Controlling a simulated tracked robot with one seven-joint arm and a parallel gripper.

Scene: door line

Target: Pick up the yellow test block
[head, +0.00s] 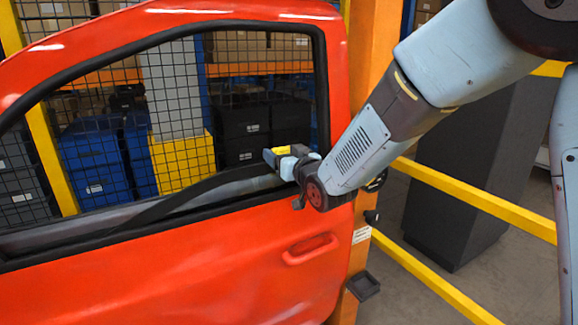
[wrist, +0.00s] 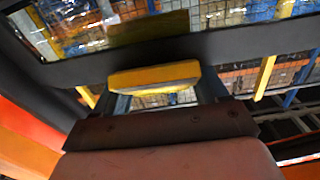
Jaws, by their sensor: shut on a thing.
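The yellow test block (wrist: 154,76) is held between the fingers of my gripper (wrist: 165,92) in the wrist view, close to a dark edge of the door's window frame. In the head view a small part of the yellow block (head: 283,150) shows at my gripper (head: 284,160), the rest hidden by the fingers. My gripper is shut on the block. It is in front of the lower right part of the window opening of the red car door (head: 190,265). I cannot tell whether the block touches the door.
An orange post (head: 372,55) stands right behind the door's edge. A small black tray (head: 363,286) sits low beside the door. Yellow rails (head: 475,205) and a dark cabinet (head: 470,150) are on the right. Mesh fencing and dark bins (head: 250,130) lie beyond the window.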

